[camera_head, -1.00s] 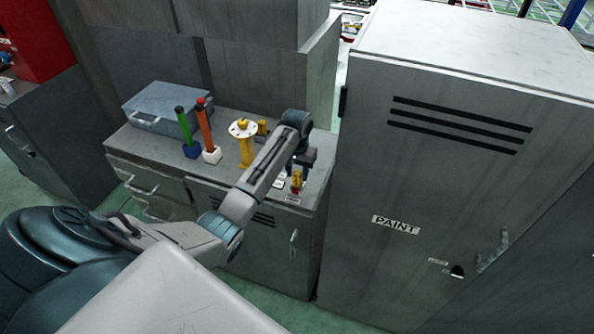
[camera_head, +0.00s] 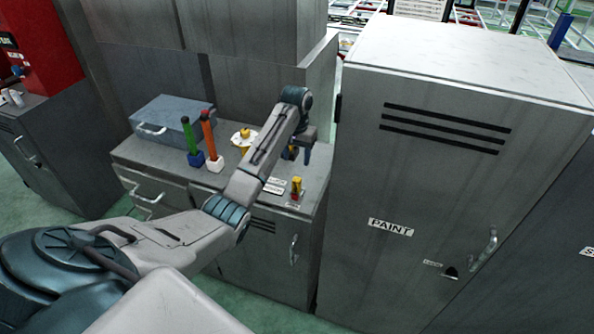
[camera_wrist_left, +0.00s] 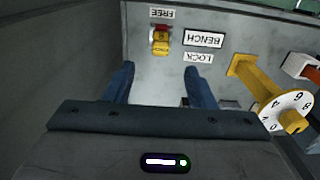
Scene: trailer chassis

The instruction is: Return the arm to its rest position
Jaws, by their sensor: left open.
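My left arm reaches in from the left over the grey bench cabinet (camera_head: 245,255). My left gripper (camera_head: 303,152) hangs above the bench top, near its right end. In the left wrist view the two blue fingers (camera_wrist_left: 160,75) are apart with nothing between them. A small yellow and red switch (camera_head: 296,188) stands on the bench top, apart from the fingers. It also shows in the left wrist view (camera_wrist_left: 160,40), between labels reading FREE and LOCK, beside a BENCH label (camera_wrist_left: 204,39). My right gripper is not in view.
A yellow post with a white numbered dial (camera_wrist_left: 288,112) stands beside the gripper, partly hidden by my arm in the head view. Green (camera_head: 191,140) and orange (camera_head: 209,140) handles and a blue-grey case (camera_head: 170,120) stand further left. A tall PAINT cabinet (camera_head: 430,180) rises close on the right.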

